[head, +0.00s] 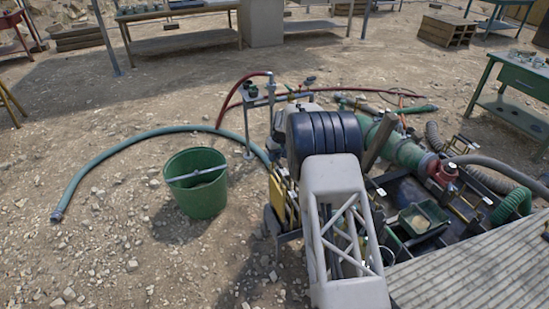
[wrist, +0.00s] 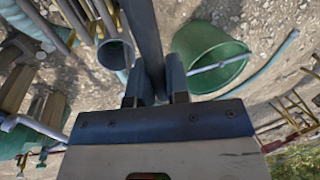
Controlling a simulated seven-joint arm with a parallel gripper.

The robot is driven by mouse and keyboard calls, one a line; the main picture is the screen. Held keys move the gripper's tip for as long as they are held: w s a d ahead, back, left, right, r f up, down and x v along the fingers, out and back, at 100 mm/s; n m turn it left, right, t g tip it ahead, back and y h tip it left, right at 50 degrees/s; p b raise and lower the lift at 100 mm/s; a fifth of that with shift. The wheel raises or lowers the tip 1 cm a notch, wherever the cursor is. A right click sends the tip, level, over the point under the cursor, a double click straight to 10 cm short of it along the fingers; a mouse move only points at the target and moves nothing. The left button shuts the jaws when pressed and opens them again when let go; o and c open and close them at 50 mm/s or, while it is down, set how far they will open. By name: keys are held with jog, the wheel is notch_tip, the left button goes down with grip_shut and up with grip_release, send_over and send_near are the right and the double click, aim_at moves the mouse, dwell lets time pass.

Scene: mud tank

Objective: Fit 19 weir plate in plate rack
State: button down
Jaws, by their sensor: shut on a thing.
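In the wrist view my gripper (wrist: 156,82) is shut on a long dark grey plate, seen nearly edge-on. I take this to be the weir plate (wrist: 146,38). It runs up from between the fingers past the top of the picture, so its far end is out of view. In the head view my arm hides the gripper and the held plate. Upright yellow-edged plates (head: 283,199) stand just left of my arm, perhaps in the plate rack. I cannot make out the rack's slots or the number 19.
A green bucket (head: 197,184) stands on gravel left of my arm, and also shows in the wrist view (wrist: 211,57). A teal hose (head: 105,158) curves behind it. Right of my arm are a green pipe (head: 409,155), a green tray (head: 419,222) and a slatted deck (head: 475,272).

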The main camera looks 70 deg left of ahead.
dwell(0.7)
notch_tip(320, 180, down, 6)
dwell(1.2)
jog(key=shift+f, duration=0.2)
jog(key=shift+f, duration=4.7)
dwell(0.3)
jog(key=c, duration=1)
grip_release()
